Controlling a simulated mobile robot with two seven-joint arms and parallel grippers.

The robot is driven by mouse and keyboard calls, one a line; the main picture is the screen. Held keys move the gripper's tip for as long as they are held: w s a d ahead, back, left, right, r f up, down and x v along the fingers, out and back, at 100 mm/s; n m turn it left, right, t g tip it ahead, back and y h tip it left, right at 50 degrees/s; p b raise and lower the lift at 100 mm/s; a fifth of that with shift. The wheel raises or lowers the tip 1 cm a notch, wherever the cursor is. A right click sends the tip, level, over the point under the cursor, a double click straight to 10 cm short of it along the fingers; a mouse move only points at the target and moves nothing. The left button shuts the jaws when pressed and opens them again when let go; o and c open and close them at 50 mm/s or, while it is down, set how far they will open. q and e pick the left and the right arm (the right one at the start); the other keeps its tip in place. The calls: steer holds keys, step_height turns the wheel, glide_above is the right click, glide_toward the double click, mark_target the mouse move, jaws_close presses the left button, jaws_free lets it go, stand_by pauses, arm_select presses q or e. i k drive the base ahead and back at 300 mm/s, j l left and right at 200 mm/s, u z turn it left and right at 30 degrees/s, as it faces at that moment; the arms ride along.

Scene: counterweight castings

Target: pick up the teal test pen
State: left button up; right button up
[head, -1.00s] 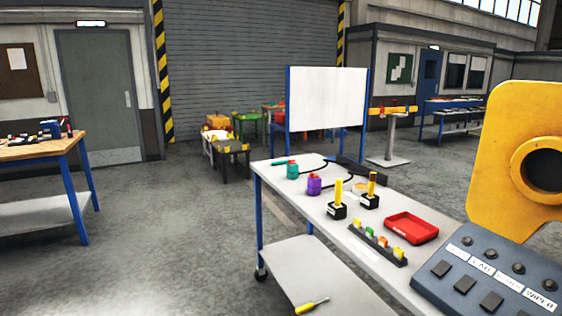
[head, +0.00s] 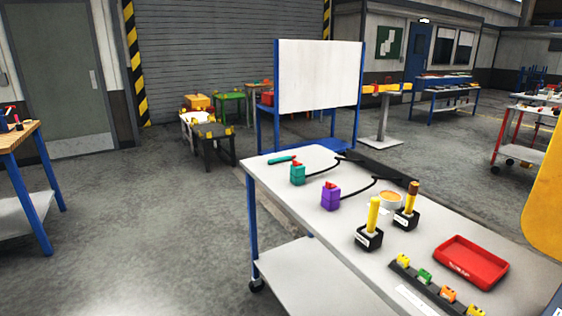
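A teal pen-like stick (head: 283,160) lies on the far left corner of the light grey cart top (head: 310,235) in the head view. It lies just behind a teal block with a red top (head: 297,174), whose upper part is close to it. I cannot tell whether the two touch. Neither of my grippers is in view.
Floor (head: 150,220) left of the cart is clear.

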mark_target(286, 158)
steer(key=z, duration=0.65)
steer(key=i+j+z, duration=0.45)
steer(key=j, duration=0.2)
steer(key=j+z, duration=0.25)
steer(key=i+j+z, duration=0.2)
steer(key=j, duration=0.3)
steer(key=j+z, duration=0.25)
steer(key=j, duration=0.15)
